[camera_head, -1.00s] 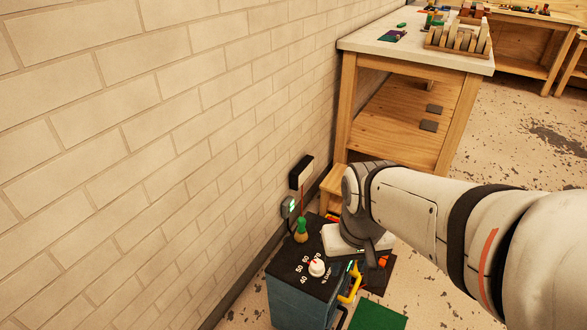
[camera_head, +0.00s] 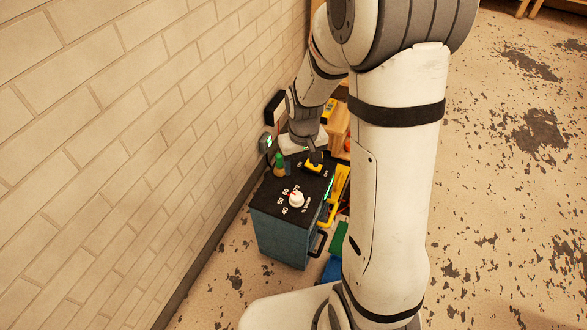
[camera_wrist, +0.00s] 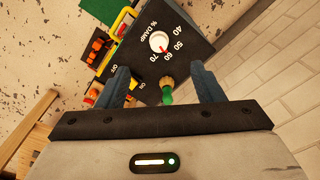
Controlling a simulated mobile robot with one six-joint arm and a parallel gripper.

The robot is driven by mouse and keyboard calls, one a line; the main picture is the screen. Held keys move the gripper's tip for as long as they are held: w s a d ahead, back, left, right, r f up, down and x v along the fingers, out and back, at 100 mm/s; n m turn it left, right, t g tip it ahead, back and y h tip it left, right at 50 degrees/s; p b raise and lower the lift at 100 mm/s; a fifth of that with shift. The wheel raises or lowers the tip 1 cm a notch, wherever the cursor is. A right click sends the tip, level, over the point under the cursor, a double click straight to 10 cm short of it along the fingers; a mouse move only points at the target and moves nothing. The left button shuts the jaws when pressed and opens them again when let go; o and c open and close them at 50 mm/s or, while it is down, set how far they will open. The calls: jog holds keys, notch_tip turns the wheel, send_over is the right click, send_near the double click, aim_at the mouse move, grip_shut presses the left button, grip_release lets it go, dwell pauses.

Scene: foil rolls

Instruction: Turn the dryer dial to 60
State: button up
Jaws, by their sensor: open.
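The dryer (camera_head: 282,237) is a blue box with a black top, standing on the floor beside the brick wall. Its dial (camera_head: 297,200) is a round white knob with a small red mark, and it also shows in the wrist view (camera_wrist: 158,41). The numbers 40, 50, 60 and 70 curve around one side of it. My gripper (camera_wrist: 163,82) is open and empty, above the black top at the end away from the dial. The dial is apart from both fingers.
A green and tan object (camera_wrist: 167,88) stands on the dryer top, in view between my fingers. A yellow switch (camera_head: 313,167) with ON and OFF labels is on the top. Coloured items lie on the floor beside the dryer. The wall is close on the left.

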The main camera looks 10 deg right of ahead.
jog(key=n+p, duration=0.1)
jog(key=p, duration=0.3)
send_over(297, 196)
jog(key=shift+g, duration=0.3)
notch_tip(297, 196, down, 14)
jog(key=shift+r, duration=0.2)
notch_tip(297, 196, down, 8)
jog(key=shift+f+b, duration=0.25)
jog(key=shift+b, duration=0.4)
jog(key=shift+c, duration=0.2)
jog(key=c, duration=0.9)
jog(key=shift+m+b, duration=0.3)
jog(key=shift+c, duration=0.2)
jog(key=o, duration=1)
